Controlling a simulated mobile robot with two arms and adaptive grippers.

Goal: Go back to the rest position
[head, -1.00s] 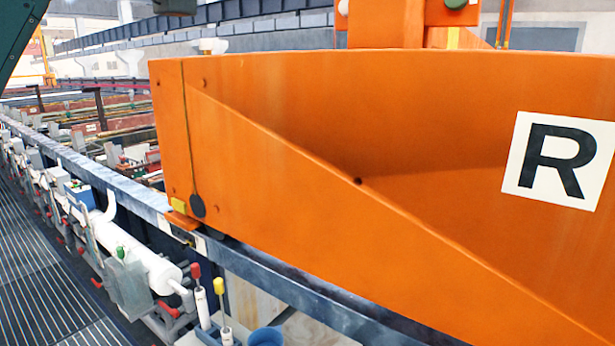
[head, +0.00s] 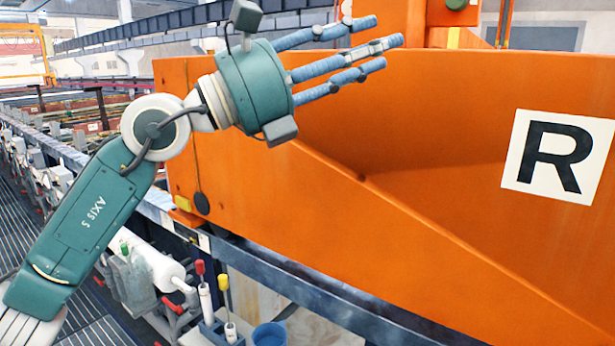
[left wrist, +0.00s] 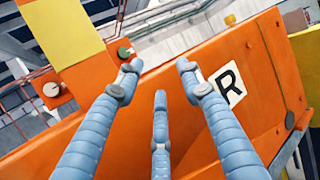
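My left gripper (head: 385,50) reaches in from the left in the head view, in front of the upper part of a large orange panel. Its blue fingers point right and are spread apart with nothing between them. In the left wrist view the three fingers (left wrist: 160,90) are also open and empty, pointing toward the orange structure. My right gripper is not in view.
The large orange panel (head: 450,200) with a white R sign (head: 548,157) fills the right side. A dark rail (head: 310,295) runs below it. A blue cup (head: 268,335) and yellow-topped tool (head: 223,284) stand at the bottom. A grated walkway (head: 20,235) lies at left.

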